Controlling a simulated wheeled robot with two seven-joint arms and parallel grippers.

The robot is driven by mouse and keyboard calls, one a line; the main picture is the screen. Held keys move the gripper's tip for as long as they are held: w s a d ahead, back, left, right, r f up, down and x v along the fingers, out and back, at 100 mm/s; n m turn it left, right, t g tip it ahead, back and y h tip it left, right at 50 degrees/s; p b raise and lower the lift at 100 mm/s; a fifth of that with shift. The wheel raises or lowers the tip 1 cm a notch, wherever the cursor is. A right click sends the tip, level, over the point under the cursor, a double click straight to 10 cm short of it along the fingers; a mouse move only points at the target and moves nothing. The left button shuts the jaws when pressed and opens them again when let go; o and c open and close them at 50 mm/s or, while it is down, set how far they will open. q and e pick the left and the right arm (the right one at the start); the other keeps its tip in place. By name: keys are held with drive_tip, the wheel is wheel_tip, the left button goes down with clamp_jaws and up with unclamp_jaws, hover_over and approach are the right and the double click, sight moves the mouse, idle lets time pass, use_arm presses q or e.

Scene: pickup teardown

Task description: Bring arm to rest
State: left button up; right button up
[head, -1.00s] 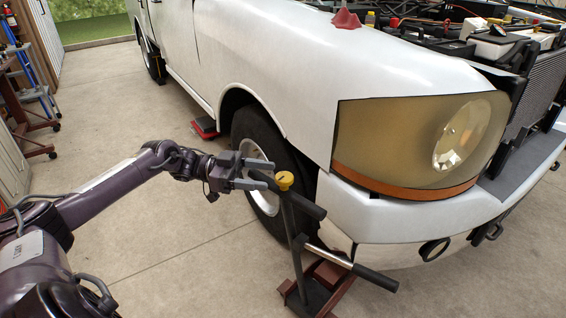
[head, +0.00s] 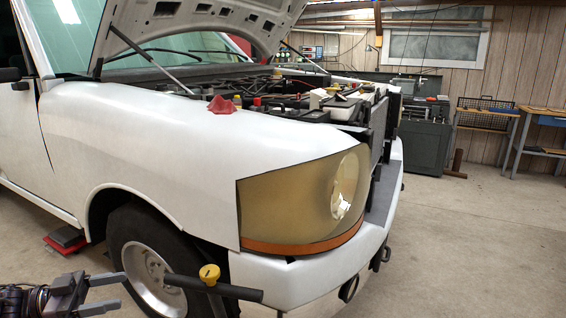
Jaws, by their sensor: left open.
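My left gripper (head: 103,293) shows at the lower left in the head view, its two grey fingers apart with nothing between them. Its fingertips point right, toward the yellow knob (head: 209,273) on the dark bar of a stand (head: 232,291) by the truck's front wheel. A gap shows between the fingertips and the knob in the picture. Most of my left arm is below the frame. My right gripper is not in view.
The white pickup (head: 150,135) stands with its hood up, engine bay open. A red cloth-like item (head: 222,104) lies on its fender. A workbench (head: 488,117) and grey cabinet (head: 420,135) stand at the back wall. The concrete floor (head: 480,250) at right is clear.

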use_arm(q)
wheel_tip(320, 180, down, 18)
drive_tip(key=w+a+n+t+y+p, duration=0.2)
drive_tip(key=w+n+t+y, duration=0.1)
drive_tip(key=n+t+y, duration=0.2)
drive_tip(key=s+d+f+n+g+y+p, duration=0.15)
drive_tip(key=s+f+y, duration=0.3)
drive_tip(key=f, duration=0.65)
drive_tip(key=s+f+n+y+p, duration=0.1)
drive_tip(key=s+f+n+y, duration=0.3)
drive_tip(key=f, duration=0.7)
drive_tip(key=s+d+f+g+y+p, duration=0.1)
drive_tip(key=s+d+f+g, duration=0.15)
drive_tip(key=s+f, duration=0.4)
drive_tip(key=s+d+f+g+y+p, duration=0.1)
drive_tip(key=s+d+f+g, duration=0.15)
drive_tip(key=s+f, duration=0.4)
drive_tip(key=s+d+f+g, duration=0.2)
drive_tip(key=s+d, duration=0.3)
drive_tip(key=s, duration=0.6)
drive_tip(key=s+d+f+g, duration=0.3)
drive_tip(key=s+d, duration=0.2)
drive_tip(key=s, duration=0.6)
drive_tip(key=shift+s+d+y+p, duration=0.2)
drive_tip(key=shift+y+p, duration=0.25)
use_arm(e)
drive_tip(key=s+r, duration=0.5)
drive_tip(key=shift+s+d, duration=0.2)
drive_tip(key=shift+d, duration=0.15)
